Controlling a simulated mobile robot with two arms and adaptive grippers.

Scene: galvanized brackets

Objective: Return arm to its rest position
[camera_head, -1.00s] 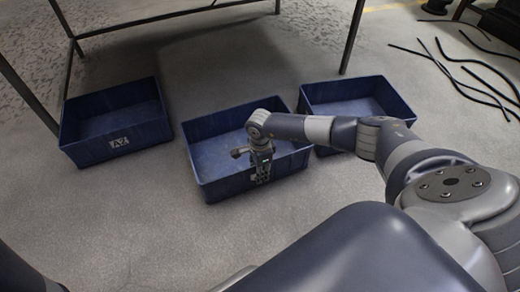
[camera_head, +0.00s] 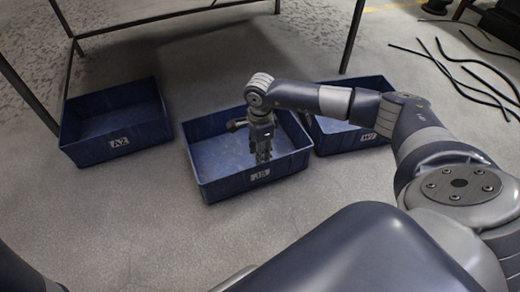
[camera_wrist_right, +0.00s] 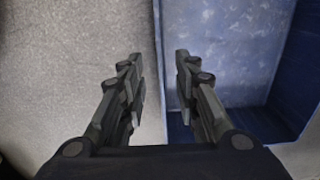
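My right arm (camera_head: 312,97) reaches in from the right. How high the gripper is above the bin is hard to tell. My left gripper is not in view.
A blue bin labelled A2 (camera_head: 90,152) stands at left. Another blue bin (camera_head: 335,142) stands behind my right arm. All bins look empty where visible. A metal frame (camera_head: 353,40) rises behind them. Several black strips (camera_head: 470,75) lie at far right. Concrete floor in front is free.

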